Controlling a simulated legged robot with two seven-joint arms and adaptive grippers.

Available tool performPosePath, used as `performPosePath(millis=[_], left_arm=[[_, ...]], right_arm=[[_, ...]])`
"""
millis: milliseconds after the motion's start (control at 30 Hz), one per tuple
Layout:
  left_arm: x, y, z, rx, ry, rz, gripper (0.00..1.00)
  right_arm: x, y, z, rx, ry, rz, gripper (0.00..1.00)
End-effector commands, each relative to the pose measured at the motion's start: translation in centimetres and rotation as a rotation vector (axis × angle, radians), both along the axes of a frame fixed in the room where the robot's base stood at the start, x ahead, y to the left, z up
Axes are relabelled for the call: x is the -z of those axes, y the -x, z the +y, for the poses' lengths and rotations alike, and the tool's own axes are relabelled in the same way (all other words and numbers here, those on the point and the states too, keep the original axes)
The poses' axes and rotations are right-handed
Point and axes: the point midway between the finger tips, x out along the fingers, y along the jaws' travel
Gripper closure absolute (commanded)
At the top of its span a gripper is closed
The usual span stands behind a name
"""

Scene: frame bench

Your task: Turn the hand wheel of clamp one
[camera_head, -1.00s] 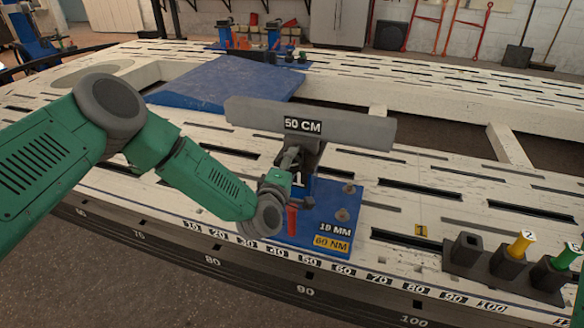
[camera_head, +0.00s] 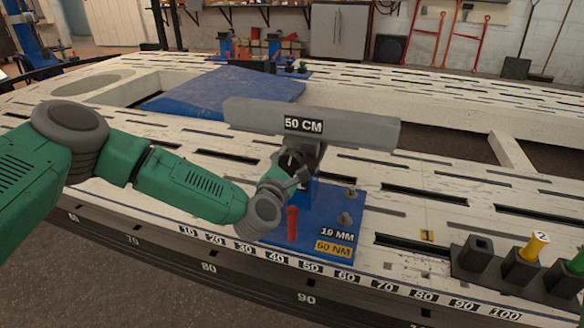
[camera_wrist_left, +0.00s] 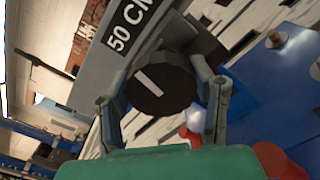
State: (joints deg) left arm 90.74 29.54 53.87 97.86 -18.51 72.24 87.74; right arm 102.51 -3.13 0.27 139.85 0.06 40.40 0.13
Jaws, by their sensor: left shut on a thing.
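The clamp stands on a blue base plate (camera_head: 330,222) on the white bench, with a grey beam (camera_head: 350,130) marked 50 CM above it. Its hand wheel (camera_wrist_left: 160,82) is a dark round knob with a white line, which slants in the left wrist view. My left gripper (camera_head: 290,167) reaches the clamp from the left. In the left wrist view its two fingers (camera_wrist_left: 163,95) sit on either side of the knob, shut on it. In the head view the wheel is mostly hidden by the gripper. My right gripper is not in view.
A red handle (camera_head: 292,222) stands up from the plate just below my left gripper. Bolts (camera_head: 346,216) stand on the plate's right side. Dark sockets with a yellow-topped tool (camera_head: 533,245) and a green one stand at the right. A blue sloped panel (camera_head: 225,92) lies behind.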

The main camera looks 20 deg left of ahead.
Motion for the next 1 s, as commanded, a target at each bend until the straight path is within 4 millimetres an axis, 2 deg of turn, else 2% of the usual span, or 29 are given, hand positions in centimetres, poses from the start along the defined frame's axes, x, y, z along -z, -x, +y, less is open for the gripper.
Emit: performPosePath(millis=[33, 400, 1000], left_arm=[[1.02, 0.32, 0.09, 0.001, 0.032, 0.020, 0.79], [0.91, 0.33, 0.08, 0.001, 0.205, 0.027, 0.79], [0.95, 0.35, 0.04, 0.002, 0.240, 0.029, 0.79]], right_arm=[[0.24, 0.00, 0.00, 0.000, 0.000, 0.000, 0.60], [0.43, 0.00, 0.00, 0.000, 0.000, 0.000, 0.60], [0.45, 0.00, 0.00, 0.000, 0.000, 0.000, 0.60]])
